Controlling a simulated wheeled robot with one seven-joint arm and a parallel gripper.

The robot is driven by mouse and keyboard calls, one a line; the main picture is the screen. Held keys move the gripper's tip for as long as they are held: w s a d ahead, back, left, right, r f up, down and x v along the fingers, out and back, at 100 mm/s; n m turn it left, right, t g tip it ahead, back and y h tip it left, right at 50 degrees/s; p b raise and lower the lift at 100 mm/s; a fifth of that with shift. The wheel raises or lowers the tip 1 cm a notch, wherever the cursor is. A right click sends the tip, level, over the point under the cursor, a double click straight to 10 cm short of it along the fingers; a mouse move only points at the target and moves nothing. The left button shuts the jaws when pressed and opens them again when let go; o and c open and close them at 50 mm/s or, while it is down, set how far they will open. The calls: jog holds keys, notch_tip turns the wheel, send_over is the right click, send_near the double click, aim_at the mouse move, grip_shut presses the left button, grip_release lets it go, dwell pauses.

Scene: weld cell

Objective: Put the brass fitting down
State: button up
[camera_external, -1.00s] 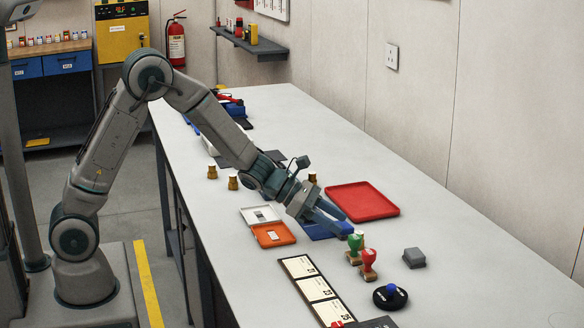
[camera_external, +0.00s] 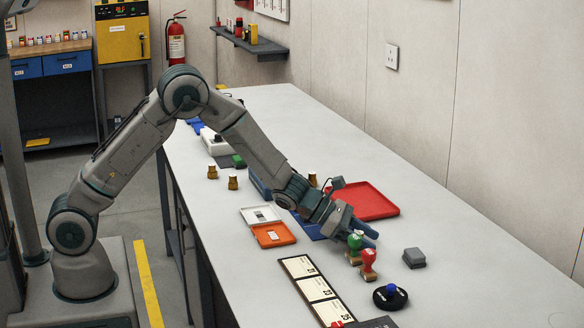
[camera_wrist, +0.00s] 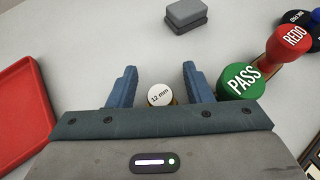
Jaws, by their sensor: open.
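The brass fitting (camera_wrist: 160,95), with a white top marked "12 mm", shows in the wrist view between the two fingers of my gripper (camera_wrist: 160,82). The fingers are open, with a gap on each side of it. Only its top and a little of its brass side show; I cannot tell its height over the bench. In the external view my gripper (camera_external: 362,232) is low over the bench, beside the green stamp, and the fitting there is hidden. Other brass fittings stand on the bench: two (camera_external: 233,182) at the left edge and one (camera_external: 312,179) behind my wrist.
A grey block (camera_wrist: 187,13) lies ahead. A red tray (camera_external: 385,207) is behind my gripper. An orange-lidded box (camera_external: 273,236) and card strip (camera_external: 312,287) lie left.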

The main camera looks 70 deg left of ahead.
grip_shut()
jog(key=shift+r, duration=0.1)
